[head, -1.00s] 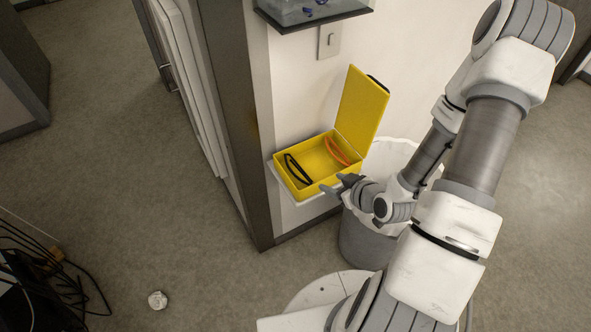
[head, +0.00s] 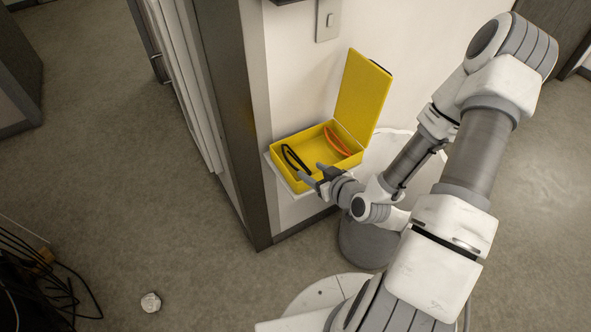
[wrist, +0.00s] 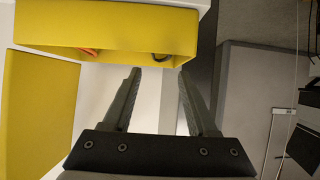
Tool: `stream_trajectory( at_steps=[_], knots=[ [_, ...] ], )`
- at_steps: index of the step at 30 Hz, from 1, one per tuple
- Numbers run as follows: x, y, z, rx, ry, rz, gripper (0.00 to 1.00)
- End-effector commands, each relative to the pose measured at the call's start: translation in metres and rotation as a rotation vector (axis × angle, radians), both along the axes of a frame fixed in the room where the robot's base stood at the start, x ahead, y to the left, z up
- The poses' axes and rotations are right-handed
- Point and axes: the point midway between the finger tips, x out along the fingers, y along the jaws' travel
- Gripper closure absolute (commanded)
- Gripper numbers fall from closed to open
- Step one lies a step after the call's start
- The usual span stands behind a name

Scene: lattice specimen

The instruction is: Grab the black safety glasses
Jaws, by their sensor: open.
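The black safety glasses (head: 293,158) lie in the left part of an open yellow box (head: 285,181). In the wrist view only a dark curved piece of them (wrist: 160,57) shows over the box wall (wrist: 110,33). My gripper (head: 308,175) is open and empty, at the front right of the box, close to its front wall. In the wrist view the two fingers (wrist: 160,78) point toward the box, apart from each other. Whether a finger touches the box I cannot tell.
Orange glasses (head: 337,142) lie in the right part of the box, whose yellow lid (head: 363,97) stands open. The box sits on a white wall shelf (head: 276,168). A dark wall edge (head: 226,120) is at left.

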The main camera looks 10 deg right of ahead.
Motion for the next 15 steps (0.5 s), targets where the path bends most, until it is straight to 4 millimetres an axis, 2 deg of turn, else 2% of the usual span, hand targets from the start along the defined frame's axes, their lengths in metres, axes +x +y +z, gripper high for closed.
stream_trajectory(
  at_steps=[1,15],
  knots=[
    [0.001,-0.002,-0.005,-0.001,-0.004,-0.002,0.42],
    [0.016,0.001,-0.01,0.003,-0.006,-0.002,0.42]
  ],
)
